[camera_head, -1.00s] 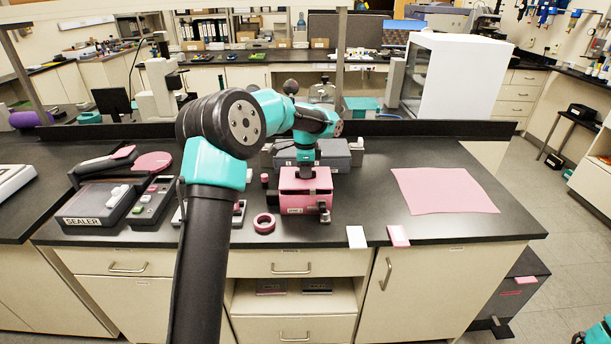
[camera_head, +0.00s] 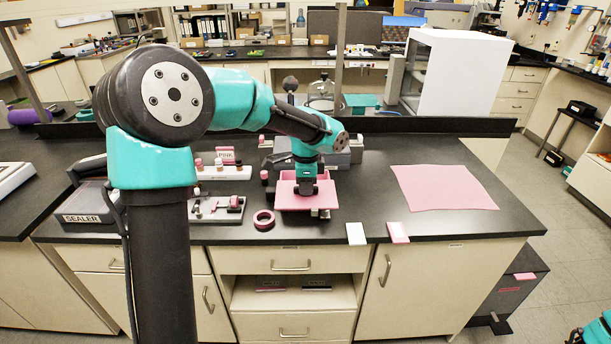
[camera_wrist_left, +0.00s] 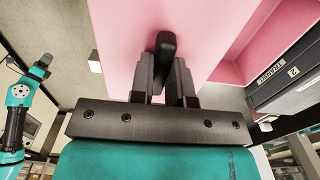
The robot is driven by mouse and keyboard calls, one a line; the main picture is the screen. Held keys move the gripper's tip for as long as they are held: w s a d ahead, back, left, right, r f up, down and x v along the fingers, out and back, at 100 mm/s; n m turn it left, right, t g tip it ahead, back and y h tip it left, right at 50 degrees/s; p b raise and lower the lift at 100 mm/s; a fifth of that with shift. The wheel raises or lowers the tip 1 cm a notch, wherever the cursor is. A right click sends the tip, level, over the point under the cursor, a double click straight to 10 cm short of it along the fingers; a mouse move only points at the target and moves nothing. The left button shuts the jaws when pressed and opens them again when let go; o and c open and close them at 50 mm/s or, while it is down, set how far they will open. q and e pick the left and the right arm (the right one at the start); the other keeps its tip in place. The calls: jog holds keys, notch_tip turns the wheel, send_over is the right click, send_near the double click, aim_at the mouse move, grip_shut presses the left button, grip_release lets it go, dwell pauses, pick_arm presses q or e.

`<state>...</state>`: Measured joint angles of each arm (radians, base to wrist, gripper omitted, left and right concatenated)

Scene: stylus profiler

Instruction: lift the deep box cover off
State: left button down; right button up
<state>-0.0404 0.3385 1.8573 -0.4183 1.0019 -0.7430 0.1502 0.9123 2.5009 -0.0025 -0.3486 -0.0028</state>
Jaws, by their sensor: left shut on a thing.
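The pink deep box cover (camera_head: 300,203) is over the bench near its front edge, with a broad pink face towards the head camera. My left gripper (camera_head: 306,187) is at the cover from above. In the left wrist view, my left gripper (camera_wrist_left: 165,78) is shut on the cover's dark knob, and the pink cover (camera_wrist_left: 205,35) fills the middle. At its right a pink recess shows beside a dark labelled box (camera_wrist_left: 285,85). Whether the cover is fully clear of what lies below is hidden. My right arm shows at the left of the wrist view, its gripper (camera_wrist_left: 42,63) small.
A pink tape ring (camera_head: 264,220) lies left of the cover, with a small parts tray (camera_head: 217,208) beyond it. A grey case (camera_head: 335,158) stands behind. A pink mat (camera_head: 443,187) lies flat at right, with free bench around it.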

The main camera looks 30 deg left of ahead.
aim_at(306, 198)
pick_arm(q)
jog(key=shift+s+d+r, duration=0.1)
jog(key=shift+s+d, duration=0.2)
jog(key=shift+s, duration=0.2)
jog(key=shift+s+d+r, duration=0.1)
jog(key=shift+s+d, duration=0.2)
jog(key=shift+s, duration=0.2)
jog(key=c, duration=1.6)
grip_release()
jog(key=shift+f, duration=0.1)
grip_shut()
jog(key=shift+r, duration=2.55)
